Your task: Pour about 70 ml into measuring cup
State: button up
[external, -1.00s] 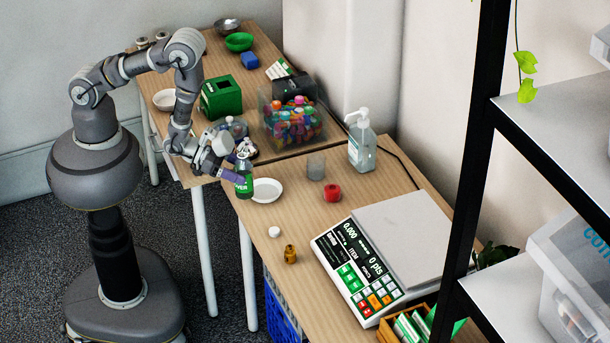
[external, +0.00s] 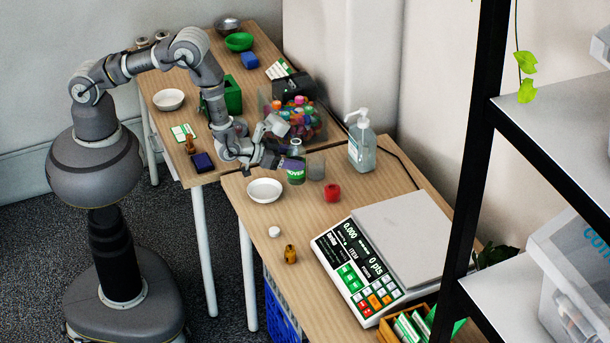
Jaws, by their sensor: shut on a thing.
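My gripper (external: 292,164) is shut on a bottle with a green label (external: 296,178), its purple fingers around the bottle's upper part. The bottle looks upright, or nearly so. The measuring cup, a small clear grey cup (external: 317,166), is just right of the bottle in the picture and partly hidden behind it. I cannot tell whether the two touch, how far the bottle is above the table, or what level of liquid is in the cup.
A white bowl (external: 264,191) lies left of the bottle. A red object (external: 332,191) and a pump bottle (external: 362,150) stand to the right. A white cap (external: 274,232), a small amber bottle (external: 290,254) and a scale (external: 369,262) are at the front. A bin of colourful items (external: 309,128) is behind.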

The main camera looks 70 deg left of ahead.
jog(key=w+d+r+n+y, duration=0.1)
jog(key=w+d+n+y, duration=0.2)
jog(key=w, duration=0.5)
jog(key=shift+d+n+y+p, duration=0.3)
jog(key=shift+d+y, duration=0.4)
jog(key=shift+d, duration=0.3)
jog(key=shift+w+a+r+h, duration=0.1)
jog(key=shift+a+r+h, duration=0.05)
jog(key=shift+h, duration=0.15)
jog(key=f+n+h+b, duration=0.1)
jog(key=n+h+b, duration=0.1)
jog(key=n+b, duration=0.1)
jog(key=a+f+n+h+b, duration=0.1)
jog(key=n+h+b, duration=0.2)
jog(key=b, duration=0.3)
jog(key=f+n+h+b, duration=0.2)
jog(key=n+b, duration=0.1)
jog(key=b, duration=0.1)
jog(key=shift+a+h, duration=0.15)
jog(key=shift+h, duration=0.15)
jog(key=shift+a+n+h+b, duration=0.25)
jog(key=shift+n+b, duration=0.25)
jog(key=shift+b, duration=0.75)
jog(key=shift+r+n+h, duration=0.35)
jog(key=shift+n, duration=0.15)
